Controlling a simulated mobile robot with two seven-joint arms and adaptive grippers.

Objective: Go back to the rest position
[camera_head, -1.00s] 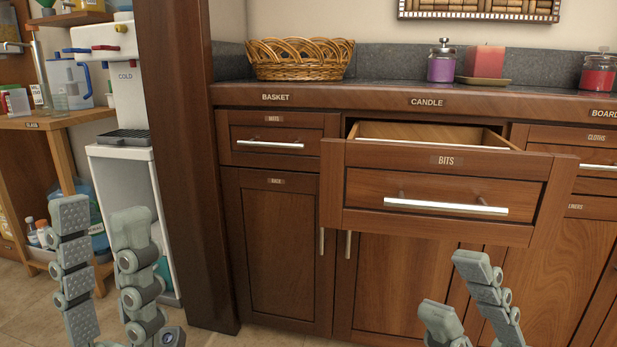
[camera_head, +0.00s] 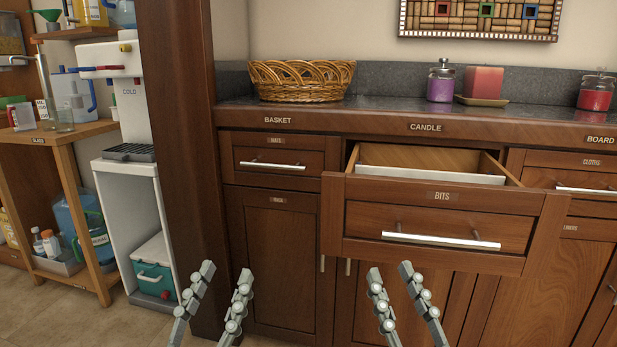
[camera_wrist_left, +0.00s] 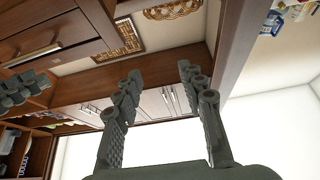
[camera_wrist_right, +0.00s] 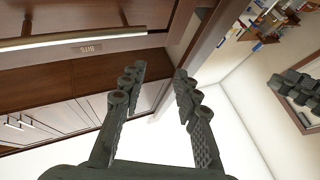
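My left gripper (camera_head: 218,292) is low in the head view, in front of the cabinet's left door and the dark post. Its fingers are apart with nothing between them, as the left wrist view (camera_wrist_left: 158,105) also shows. My right gripper (camera_head: 391,287) is low in the head view, below the pulled-out BITS drawer. Its fingers are also apart and empty, as the right wrist view (camera_wrist_right: 158,100) shows. Both grippers point upward side by side, apart from each other, and neither appears to hold anything.
The BITS drawer (camera_head: 440,195) stands open and juts out from the cabinet. A wicker basket (camera_head: 300,81), a purple candle jar (camera_head: 441,82) and a red candle (camera_head: 484,82) stand on the counter. A water dispenser (camera_head: 128,170) and wooden shelf (camera_head: 70,145) are at the left. Floor (camera_head: 100,325) shows at lower left.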

